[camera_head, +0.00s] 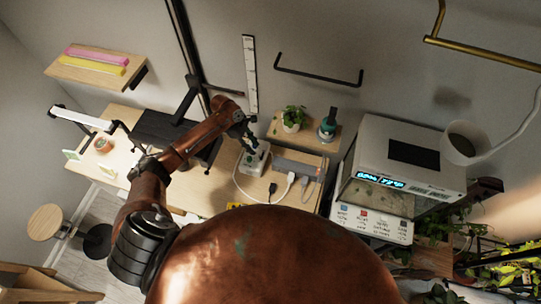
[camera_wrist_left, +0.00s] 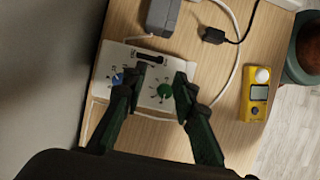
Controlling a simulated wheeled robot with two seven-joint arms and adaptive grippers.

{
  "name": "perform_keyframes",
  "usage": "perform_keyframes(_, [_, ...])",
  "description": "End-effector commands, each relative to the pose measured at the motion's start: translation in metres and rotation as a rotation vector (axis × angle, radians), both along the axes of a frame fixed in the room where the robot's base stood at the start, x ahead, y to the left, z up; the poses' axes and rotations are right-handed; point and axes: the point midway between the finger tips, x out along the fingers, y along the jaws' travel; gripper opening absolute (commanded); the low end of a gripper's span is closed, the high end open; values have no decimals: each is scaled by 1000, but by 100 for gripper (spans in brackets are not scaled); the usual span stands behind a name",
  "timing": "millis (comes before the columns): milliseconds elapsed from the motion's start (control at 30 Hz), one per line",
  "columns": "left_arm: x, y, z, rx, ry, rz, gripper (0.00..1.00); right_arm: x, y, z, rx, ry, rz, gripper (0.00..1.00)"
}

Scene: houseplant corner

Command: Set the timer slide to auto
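The timer is a white box (camera_head: 252,163) on the wooden desk in the head view. In the left wrist view the timer (camera_wrist_left: 106,62) shows a blue knob (camera_wrist_left: 117,79), a green knob (camera_wrist_left: 164,91) and a dark slide slot (camera_wrist_left: 152,57) along its far edge. My left gripper (camera_wrist_left: 161,74) is open, with its two dark fingers apart over the timer and nothing between them. The left fingertip overlaps the near side of the slot in the picture; contact cannot be told. The slide's setting is too small to read. In the head view my left gripper (camera_head: 249,133) is above the timer. My right gripper is not in view.
A grey adapter (camera_wrist_left: 163,14) and a black plug (camera_wrist_left: 214,36) lie beyond the timer, with a white cable looping around. A yellow device (camera_wrist_left: 258,96) lies to the right. A white cabinet (camera_head: 405,160) stands right of the desk; a small plant (camera_head: 292,118) sits behind.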

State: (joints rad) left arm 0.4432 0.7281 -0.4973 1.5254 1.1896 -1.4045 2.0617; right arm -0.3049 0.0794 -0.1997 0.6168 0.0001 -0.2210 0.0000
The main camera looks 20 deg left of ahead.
Motion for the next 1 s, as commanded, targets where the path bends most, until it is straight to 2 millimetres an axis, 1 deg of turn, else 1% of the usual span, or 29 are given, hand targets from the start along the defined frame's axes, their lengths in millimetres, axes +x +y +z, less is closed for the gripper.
perform_keyframes(67, [-1,1,-6,7,6,8,26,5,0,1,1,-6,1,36])
perform_keyframes(233, [0,-10,-29,7,6,6,26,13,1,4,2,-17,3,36])
perform_keyframes(400, [1,-21,-53,5,5,3,26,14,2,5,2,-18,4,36])
perform_keyframes(500, [2,-25,-63,4,5,3,26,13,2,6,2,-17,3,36])
perform_keyframes(633, [2,-27,-69,6,3,2,26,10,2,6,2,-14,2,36])
perform_keyframes(900, [2,-28,-71,5,3,1,26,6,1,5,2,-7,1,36])
perform_keyframes(1000, [2,-28,-71,5,3,1,19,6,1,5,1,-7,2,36])
